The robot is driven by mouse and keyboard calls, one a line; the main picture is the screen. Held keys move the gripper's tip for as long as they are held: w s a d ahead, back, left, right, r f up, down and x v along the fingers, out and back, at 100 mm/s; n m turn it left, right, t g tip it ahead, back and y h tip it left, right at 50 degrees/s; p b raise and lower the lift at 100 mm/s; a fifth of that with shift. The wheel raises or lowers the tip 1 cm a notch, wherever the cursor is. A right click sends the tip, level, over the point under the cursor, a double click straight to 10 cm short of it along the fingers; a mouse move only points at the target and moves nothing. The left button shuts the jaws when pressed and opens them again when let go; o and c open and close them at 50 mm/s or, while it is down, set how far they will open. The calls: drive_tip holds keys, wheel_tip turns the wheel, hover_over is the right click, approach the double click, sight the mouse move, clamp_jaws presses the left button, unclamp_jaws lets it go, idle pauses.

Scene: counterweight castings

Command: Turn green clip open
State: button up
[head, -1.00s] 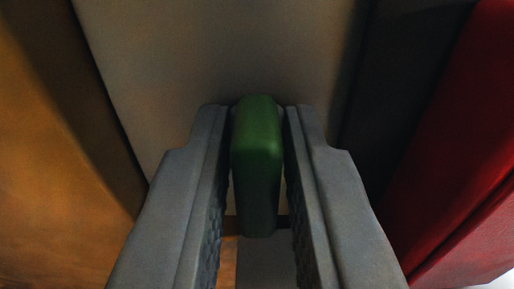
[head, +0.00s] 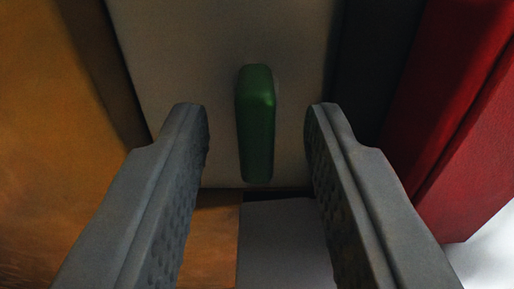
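The green clip (head: 256,125) is a rounded bar standing upright in the picture, against a pale grey panel (head: 190,60). My gripper (head: 257,118) is open, with one grey ridged finger to the left of the clip and one to the right. There is a clear gap between each finger and the clip, so nothing is held. The clip shows whole, and how it is fixed to the panel is hidden behind it.
An orange-brown block (head: 45,130) stands at the left and a red block (head: 460,110) at the right, both close to my fingers. A dark recess (head: 375,70) lies between panel and red block. Below the panel are an orange surface (head: 212,235) and a pale one (head: 280,240).

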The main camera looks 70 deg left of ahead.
drive_tip(key=v, duration=1.5)
drive_tip(key=shift+d, duration=0.2)
drive_tip(key=shift+s, duration=0.1)
drive_tip(key=d+r+m+t+h, duration=0.2)
drive_tip(key=d+r+t+h, duration=0.3)
drive_tip(key=r, duration=0.6)
drive_tip(key=d+r+m+t+h, duration=0.1)
drive_tip(key=d+r+m+t, duration=0.15)
drive_tip(key=d+r, duration=0.75)
drive_tip(key=s+d+r+m+t+h, duration=0.2)
drive_tip(key=s+d+r+h, duration=0.15)
drive_tip(key=r, duration=0.45)
drive_tip(key=s+d+r+m+t+h, duration=0.1)
drive_tip(key=s+d+r+h, duration=0.1)
drive_tip(key=s+d+r, duration=0.4)
drive_tip(key=s+d+r+m+h, duration=0.2)
drive_tip(key=s+d+r+m, duration=0.1)
drive_tip(key=s, duration=0.8)
drive_tip(key=s+d+r+m+h, duration=0.3)
drive_tip(key=s+r, duration=0.3)
drive_tip(key=s, duration=0.6)
drive_tip(key=shift+s+d+r, duration=0.15)
drive_tip(key=shift+d+r, duration=0.05)
drive_tip(key=shift+d, duration=0.5)
